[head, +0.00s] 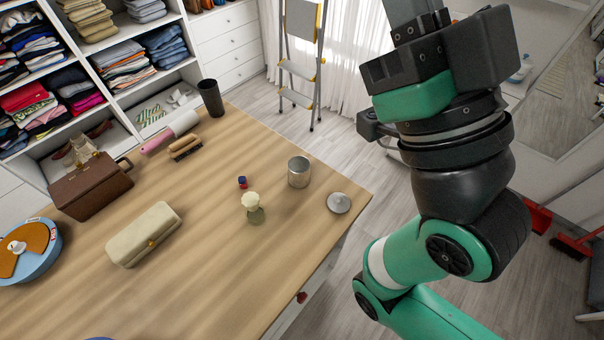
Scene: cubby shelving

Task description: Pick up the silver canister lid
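The silver canister lid (339,203) lies by itself on the wooden table, close to its right corner. It is a round grey disc with a small knob on top. The silver canister (299,172) stands upright just left of and behind the lid, apart from it, and its top looks open. My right arm rises on the right of the view, with its black gripper (412,18) high up near the top edge, well away from the lid. I cannot make out whether its fingers are open or shut. My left gripper is not in view.
A small bottle with a cream top (252,206) and a small blue-red item (242,182) stand left of the canister. A cream case (144,234), brown bag (91,186) and brush (185,147) lie farther left. Table (225,275) is clear in front. A stepladder (300,70) stands behind.

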